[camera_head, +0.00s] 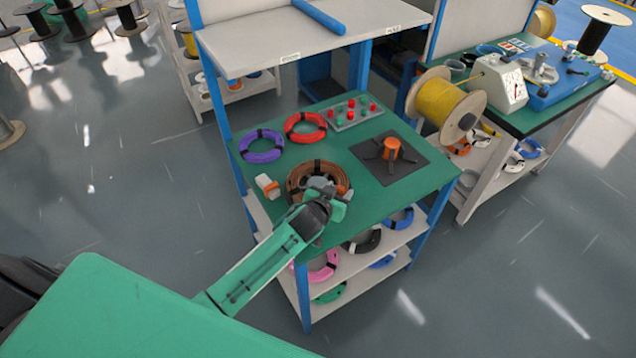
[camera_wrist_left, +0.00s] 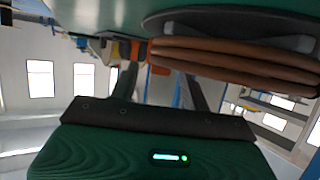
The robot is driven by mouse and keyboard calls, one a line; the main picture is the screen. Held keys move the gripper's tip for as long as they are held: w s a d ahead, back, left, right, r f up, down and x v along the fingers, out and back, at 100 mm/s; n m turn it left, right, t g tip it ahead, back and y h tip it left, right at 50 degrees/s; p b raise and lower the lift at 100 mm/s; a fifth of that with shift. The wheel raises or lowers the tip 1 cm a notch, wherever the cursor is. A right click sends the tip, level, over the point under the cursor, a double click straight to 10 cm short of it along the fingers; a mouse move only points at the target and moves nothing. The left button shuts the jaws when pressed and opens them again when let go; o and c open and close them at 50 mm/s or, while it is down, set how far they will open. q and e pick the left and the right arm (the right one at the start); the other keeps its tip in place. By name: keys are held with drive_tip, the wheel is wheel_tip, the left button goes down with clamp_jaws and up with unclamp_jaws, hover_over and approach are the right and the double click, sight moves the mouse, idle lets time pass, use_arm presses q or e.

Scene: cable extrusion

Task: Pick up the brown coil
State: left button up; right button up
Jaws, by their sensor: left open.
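The brown coil (camera_head: 297,172) lies on the green table top, near its front left edge, with dark bands around it. My left gripper (camera_head: 335,198) is over the coil's front right side and hides part of it. In the left wrist view, the brown coil (camera_wrist_left: 225,55) fills the upper right, close by. The two dark fingers of my left gripper (camera_wrist_left: 162,85) stand apart there, with no part of the coil visibly clamped. I cannot tell whether a finger touches the coil. My right gripper is not in view.
A purple coil (camera_head: 262,146) and a red coil (camera_head: 305,127) lie behind the brown one. A small white-and-orange item (camera_head: 267,186) sits at its left. A dark plate with an orange-centred stand (camera_head: 391,150) is to the right, and a button panel (camera_head: 353,112) is behind.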

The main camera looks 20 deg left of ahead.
use_arm(q)
drive_tip(key=shift+c, duration=0.2)
clamp_jaws()
